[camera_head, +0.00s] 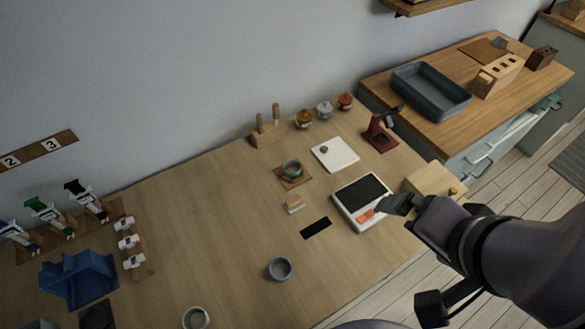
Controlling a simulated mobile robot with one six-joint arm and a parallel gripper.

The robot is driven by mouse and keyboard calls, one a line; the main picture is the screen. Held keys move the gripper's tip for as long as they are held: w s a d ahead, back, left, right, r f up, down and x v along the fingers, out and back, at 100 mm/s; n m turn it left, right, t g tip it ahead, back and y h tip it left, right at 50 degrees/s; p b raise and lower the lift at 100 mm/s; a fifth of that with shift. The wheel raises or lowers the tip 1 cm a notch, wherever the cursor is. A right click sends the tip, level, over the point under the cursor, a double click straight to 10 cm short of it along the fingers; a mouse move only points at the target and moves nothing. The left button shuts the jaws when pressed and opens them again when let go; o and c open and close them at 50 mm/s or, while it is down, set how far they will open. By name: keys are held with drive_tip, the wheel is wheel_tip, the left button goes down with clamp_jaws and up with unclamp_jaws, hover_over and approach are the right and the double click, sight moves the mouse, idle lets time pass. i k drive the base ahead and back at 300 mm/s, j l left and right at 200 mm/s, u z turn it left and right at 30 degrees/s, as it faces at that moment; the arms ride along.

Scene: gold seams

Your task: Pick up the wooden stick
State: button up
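Two upright wooden sticks stand in a small wooden block at the back of the table, near the wall; the left stick (260,122) and the right stick (275,114) are apart from each other. I cannot tell which one the task means. My gripper (385,207) is at the right front of the table, over the edge of a white device with a dark panel (364,190). It is well away from the sticks. An orange piece (366,215) shows by its tip. The view does not show whether the fingers are open or shut.
Three small lidded jars (324,109) stand right of the sticks. A green-grey bowl (291,168) on a wooden square, a white pad (335,153) and a dark red stand (379,134) are nearby. The table's left middle is clear.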

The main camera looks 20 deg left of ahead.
sight(275, 107)
drive_tip(key=k+j+z, duration=0.15)
drive_tip(key=k+j, duration=0.15)
drive_tip(key=k+j+z, duration=0.2)
drive_tip(key=k, duration=0.25)
drive_tip(key=j, duration=0.1)
